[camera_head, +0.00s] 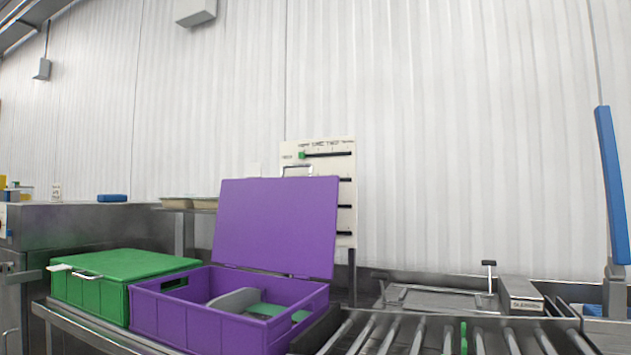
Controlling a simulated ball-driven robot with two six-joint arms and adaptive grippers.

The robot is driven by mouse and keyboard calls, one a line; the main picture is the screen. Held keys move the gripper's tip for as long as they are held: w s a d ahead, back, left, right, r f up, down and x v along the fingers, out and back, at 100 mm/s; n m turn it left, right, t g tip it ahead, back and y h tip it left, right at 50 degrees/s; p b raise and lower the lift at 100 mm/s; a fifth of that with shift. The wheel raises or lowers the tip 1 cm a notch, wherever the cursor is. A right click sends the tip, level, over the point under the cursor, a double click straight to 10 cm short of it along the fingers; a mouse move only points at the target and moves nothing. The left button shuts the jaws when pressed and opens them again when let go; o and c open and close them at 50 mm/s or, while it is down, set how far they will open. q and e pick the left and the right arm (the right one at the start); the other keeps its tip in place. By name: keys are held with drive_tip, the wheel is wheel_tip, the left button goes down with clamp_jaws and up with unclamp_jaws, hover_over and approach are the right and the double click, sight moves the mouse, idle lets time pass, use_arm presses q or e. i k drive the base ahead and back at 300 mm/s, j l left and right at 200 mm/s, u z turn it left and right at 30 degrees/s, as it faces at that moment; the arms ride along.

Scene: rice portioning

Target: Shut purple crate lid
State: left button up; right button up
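The purple crate (205,321) stands on a metal bench at the lower left, to the right of a green crate. Its purple lid (277,226) is open and stands nearly upright along the crate's back edge, leaning slightly back. A metal handle (297,168) shows at the lid's top edge. Inside the crate lie a grey curved item (236,300) and a green item (268,310), both partly hidden by the front wall. Neither of my grippers is in view.
A green crate (130,265) with its lid down sits left of the purple crate. A roller conveyor (440,338) runs at the lower right. Behind it are a metal frame (440,299) and a labelled box (520,295). A white board (345,215) with sliders stands behind the lid.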

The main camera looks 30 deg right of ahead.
sight(283, 223)
drive_tip(key=i+z, duration=0.2)
drive_tip(key=z, duration=0.3)
drive_tip(key=i+j+z, duration=0.15)
drive_tip(key=z, duration=0.3)
drive_tip(key=i+j+z, duration=0.2)
drive_tip(key=z, duration=0.3)
